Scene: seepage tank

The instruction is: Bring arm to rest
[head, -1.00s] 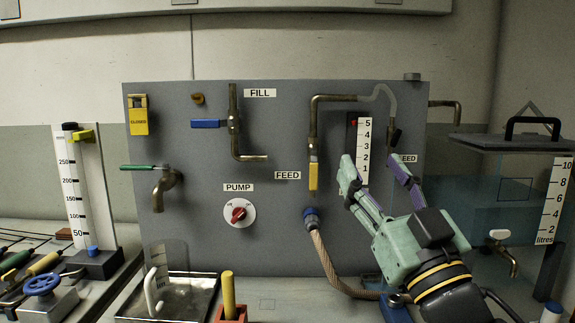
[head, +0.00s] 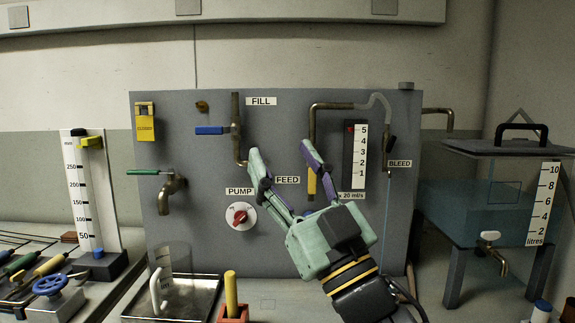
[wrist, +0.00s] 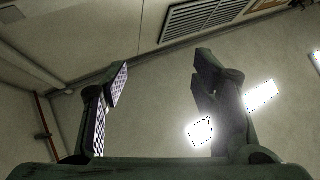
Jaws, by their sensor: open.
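My gripper (head: 284,172) is raised in front of the grey panel (head: 215,255), its two fingers spread apart with nothing between them. In the head view its fingertips lie near the FEED label (head: 287,180) and partly cover the yellow feed handle (head: 311,182). In the wrist view my gripper (wrist: 158,90) also shows open and empty, with wall and ceiling beyond it. I cannot tell how far the fingers are from the panel.
A clear water tank (head: 455,208) with a tap stands at the right. A metal tray (head: 200,288) holds a clear jug (head: 168,272). A yellow-handled tool stands in a red block (head: 233,314). Tools and a blue handwheel (head: 49,284) lie at the left.

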